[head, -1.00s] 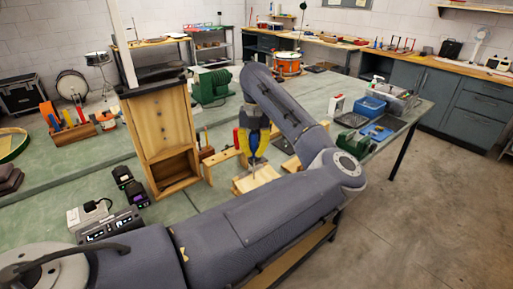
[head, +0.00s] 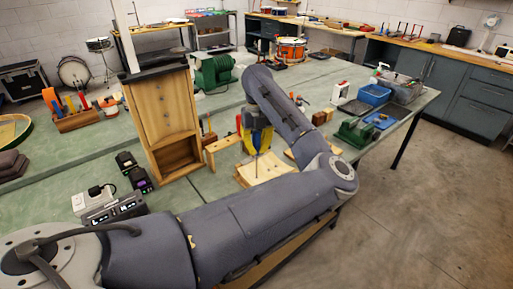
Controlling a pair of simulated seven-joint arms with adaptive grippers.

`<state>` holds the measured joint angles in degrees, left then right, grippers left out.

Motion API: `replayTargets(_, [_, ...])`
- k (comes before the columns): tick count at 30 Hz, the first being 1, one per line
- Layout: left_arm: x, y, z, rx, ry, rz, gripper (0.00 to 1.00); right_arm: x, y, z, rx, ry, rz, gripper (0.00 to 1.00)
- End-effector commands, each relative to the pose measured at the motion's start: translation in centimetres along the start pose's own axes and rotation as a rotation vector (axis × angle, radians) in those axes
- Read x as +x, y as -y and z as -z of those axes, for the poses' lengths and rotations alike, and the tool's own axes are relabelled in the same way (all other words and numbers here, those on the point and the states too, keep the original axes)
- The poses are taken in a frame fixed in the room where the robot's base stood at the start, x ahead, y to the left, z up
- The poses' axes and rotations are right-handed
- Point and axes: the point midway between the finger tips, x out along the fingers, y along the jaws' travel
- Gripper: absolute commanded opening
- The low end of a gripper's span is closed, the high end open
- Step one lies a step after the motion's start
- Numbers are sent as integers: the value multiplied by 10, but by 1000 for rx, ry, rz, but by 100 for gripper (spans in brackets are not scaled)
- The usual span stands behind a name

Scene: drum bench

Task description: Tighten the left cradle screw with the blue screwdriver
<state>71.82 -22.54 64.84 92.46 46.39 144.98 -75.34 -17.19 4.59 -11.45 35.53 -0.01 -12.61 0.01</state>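A pale wooden cradle (head: 266,168) lies on the green bench near the middle of the head view. My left gripper (head: 256,150) hangs above it, pointing down, with yellow and blue parts visible. A thin part reaches from it down to the cradle. It is too small to tell whether the blue is the screwdriver's handle or whether the fingers are shut on it. The cradle screws are too small to make out. My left forearm hides part of the cradle's right side. My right gripper is not in view.
A tall wooden cabinet (head: 165,120) stands left of the cradle. Black devices (head: 139,178) sit in front of it. A wooden tool rack (head: 78,121) holds coloured handles at the left. A green machine (head: 213,72) and blue bins (head: 374,95) stand farther back and right.

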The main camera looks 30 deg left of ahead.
Motion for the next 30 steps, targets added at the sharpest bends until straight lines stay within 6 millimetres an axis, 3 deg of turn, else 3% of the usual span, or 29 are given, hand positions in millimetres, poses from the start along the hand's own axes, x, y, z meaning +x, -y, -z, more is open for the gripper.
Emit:
replayTargets(11, [0,-1,0,-228,-5,15,0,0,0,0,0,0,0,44])
replayTargets(21, [-1,-1,-1,-552,-12,38,0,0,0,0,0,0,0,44])
replayTargets(30, [-1,0,-1,-591,-14,41,0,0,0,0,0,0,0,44])
